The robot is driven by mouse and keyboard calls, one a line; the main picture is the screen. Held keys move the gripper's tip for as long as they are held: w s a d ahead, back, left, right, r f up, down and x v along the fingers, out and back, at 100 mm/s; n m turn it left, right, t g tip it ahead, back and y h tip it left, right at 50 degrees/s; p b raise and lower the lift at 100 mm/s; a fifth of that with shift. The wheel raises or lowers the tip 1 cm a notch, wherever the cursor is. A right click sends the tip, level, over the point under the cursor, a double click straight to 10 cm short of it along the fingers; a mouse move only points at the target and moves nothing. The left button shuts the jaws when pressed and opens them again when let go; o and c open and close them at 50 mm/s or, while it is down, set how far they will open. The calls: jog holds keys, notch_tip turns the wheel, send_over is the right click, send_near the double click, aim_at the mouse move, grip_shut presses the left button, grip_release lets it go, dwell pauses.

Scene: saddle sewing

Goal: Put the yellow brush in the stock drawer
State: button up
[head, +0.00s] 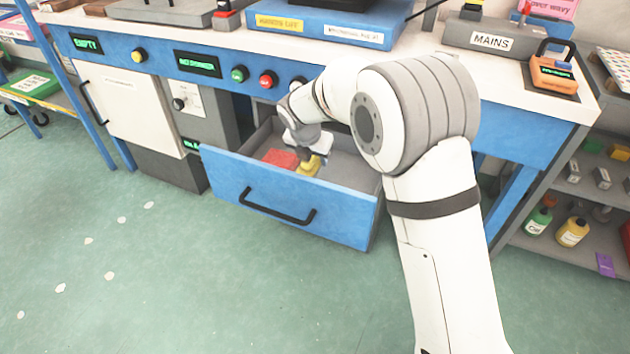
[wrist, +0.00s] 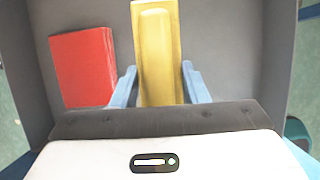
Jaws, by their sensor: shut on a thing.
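The yellow brush (wrist: 156,50) is between the two blue fingers of my gripper (wrist: 158,85) in the wrist view. In the head view the brush (head: 309,166) shows below my gripper (head: 308,155), inside the open blue drawer (head: 285,190). My gripper is shut on the brush. I cannot tell whether the brush touches the drawer floor. The drawer is pulled out from under the bench, with a black handle on its front. I see no label on the drawer that names it as the stock drawer.
A red block (wrist: 83,67) lies in the drawer left of the brush; it also shows in the head view (head: 281,158). The bench top above holds a blue box (head: 330,22) and a grey MAINS box (head: 490,38). The green floor (head: 150,270) before the drawer is clear.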

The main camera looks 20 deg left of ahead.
notch_tip(320, 180, down, 2)
jog(key=shift+f+b, duration=0.15)
jog(key=shift+b, duration=0.25)
notch_tip(320, 180, down, 5)
jog(key=shift+r+b, duration=0.1)
jog(key=shift+b, duration=1.15)
jog(key=o, duration=1.1)
jog(key=p+v, duration=0.4)
jog(key=v, duration=0.8)
jog(key=shift+p, duration=0.35)
